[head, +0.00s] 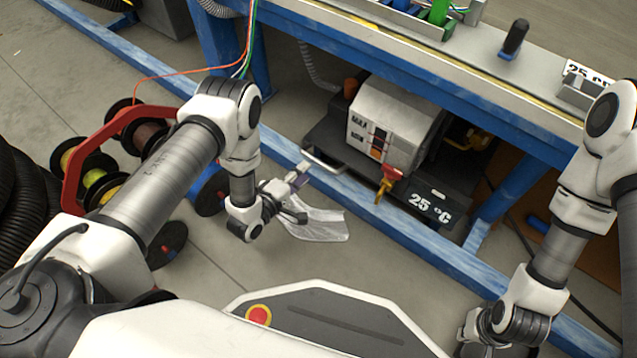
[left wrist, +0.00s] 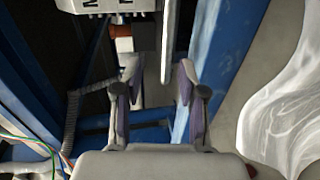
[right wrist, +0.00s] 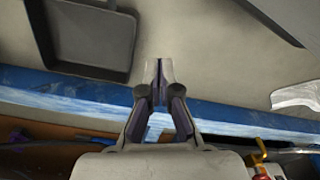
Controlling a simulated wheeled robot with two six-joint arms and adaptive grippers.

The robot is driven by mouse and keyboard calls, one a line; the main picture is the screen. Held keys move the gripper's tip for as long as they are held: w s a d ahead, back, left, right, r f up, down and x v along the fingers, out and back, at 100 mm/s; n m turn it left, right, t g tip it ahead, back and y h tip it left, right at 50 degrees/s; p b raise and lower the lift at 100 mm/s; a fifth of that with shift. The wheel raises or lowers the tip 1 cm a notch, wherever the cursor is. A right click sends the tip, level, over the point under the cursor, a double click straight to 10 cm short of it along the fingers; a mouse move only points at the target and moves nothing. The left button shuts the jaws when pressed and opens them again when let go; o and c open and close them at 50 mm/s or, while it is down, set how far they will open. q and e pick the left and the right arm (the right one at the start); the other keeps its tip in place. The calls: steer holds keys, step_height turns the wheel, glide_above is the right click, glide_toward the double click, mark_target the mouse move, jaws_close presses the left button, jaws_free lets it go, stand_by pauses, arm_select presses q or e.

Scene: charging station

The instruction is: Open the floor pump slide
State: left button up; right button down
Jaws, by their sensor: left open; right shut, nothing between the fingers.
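The floor pump (head: 398,115) is a white-grey unit on a black slide (head: 455,205) marked 25 °C, under the workbench. A pale bar handle (head: 325,163) sticks out at the slide's left front. My left gripper (head: 300,174) is open just left of this handle. In the left wrist view, the pale handle bar (left wrist: 167,40) reaches down between the two open fingers (left wrist: 160,75); I cannot tell if either finger touches it. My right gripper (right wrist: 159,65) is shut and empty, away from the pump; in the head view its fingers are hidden.
A blue floor beam (head: 385,213) runs along the slide's front. A red-and-yellow valve (head: 388,182) stands in front of the pump. A clear plastic sheet (head: 318,226) lies on the floor under my left gripper. A red cable-reel rack (head: 85,150) stands at the left.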

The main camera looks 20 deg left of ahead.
mark_target(318, 160)
arm_select(q)
steer(key=b+x, duration=0.2)
steer(key=x, duration=0.1)
steer(key=f+b+x, duration=0.1)
steer(key=b+x, duration=0.1)
steer(key=x, duration=0.2)
steer(key=shift+s+f, duration=0.2)
steer(key=shift+w+d+r+b, duration=0.1)
steer(key=shift+w+b, duration=0.2)
steer(key=shift+w, duration=0.15)
arm_select(e)
step_height(318, 160, down, 6)
steer(key=w, duration=0.1)
steer(key=shift+w+t, duration=0.3)
steer(key=shift+w, duration=0.05)
arm_select(q)
jaws_close()
arm_select(e)
steer(key=shift+r, duration=0.1)
